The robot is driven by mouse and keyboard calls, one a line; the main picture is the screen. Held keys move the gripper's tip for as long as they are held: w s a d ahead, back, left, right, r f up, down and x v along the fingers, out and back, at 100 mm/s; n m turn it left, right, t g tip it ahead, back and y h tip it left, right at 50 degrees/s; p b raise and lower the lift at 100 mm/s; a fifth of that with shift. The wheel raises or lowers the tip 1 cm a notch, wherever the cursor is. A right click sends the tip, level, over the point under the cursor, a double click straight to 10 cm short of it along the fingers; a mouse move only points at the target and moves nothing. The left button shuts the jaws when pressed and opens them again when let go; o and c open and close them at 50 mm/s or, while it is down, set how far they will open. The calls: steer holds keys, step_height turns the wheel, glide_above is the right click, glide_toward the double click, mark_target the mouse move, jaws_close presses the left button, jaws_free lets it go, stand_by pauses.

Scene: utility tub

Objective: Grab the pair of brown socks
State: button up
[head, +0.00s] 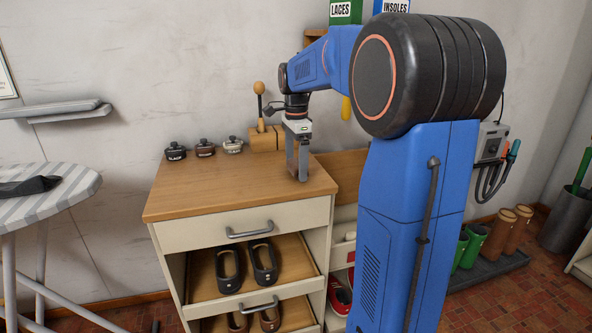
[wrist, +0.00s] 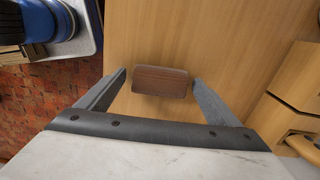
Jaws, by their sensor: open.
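My gripper (head: 298,176) points down over the right part of the wooden cabinet top (head: 225,190), near its right edge. In the wrist view its two fingers are apart, with a small brown, rounded, faintly streaked bundle or block (wrist: 160,83) between and just beyond the tips. It appears to lie on the wood, and nothing grips it. I cannot tell for sure whether it is the folded pair of brown socks. In the head view it is not visible, likely hidden by my gripper.
Three small lidded tins, black (head: 175,152), brown (head: 205,148) and pale (head: 232,145), stand at the back left of the top. A wooden block with a knobbed stick (head: 262,138) stands behind my gripper. Open drawers below hold dark shoes (head: 264,260). A dark cloth (head: 30,186) lies on the ironing board.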

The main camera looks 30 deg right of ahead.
steer(key=shift+f, duration=0.1)
steer(key=c, duration=1.2)
steer(key=shift+o, duration=0.2)
